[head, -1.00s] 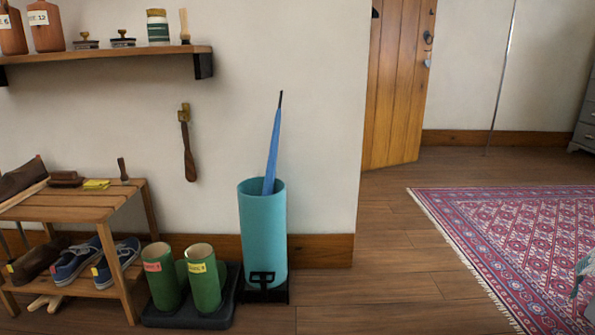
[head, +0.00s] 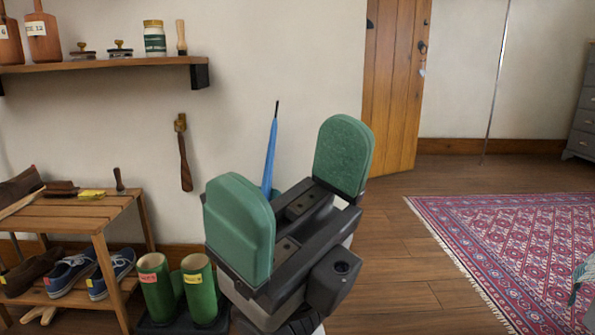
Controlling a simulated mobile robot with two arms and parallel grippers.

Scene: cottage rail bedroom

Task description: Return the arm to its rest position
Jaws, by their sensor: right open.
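My right gripper (head: 291,200) shows large in the middle of the head view, with two green padded fingers spread wide apart. It is open, with nothing between the fingers. It hides the teal umbrella stand almost wholly. The blue furled umbrella (head: 270,155) rises behind the gripper, its dark tip upward and leaning slightly right. I cannot tell how far the gripper is from it. My left gripper is not in view.
A wooden shoe bench (head: 85,212) with shoes stands at the left, beside two green tubes (head: 178,288) on a dark tray. A wall shelf (head: 110,66) holds bottles and brushes. A patterned rug (head: 510,240) and open floor lie right, near a wooden door (head: 395,90).

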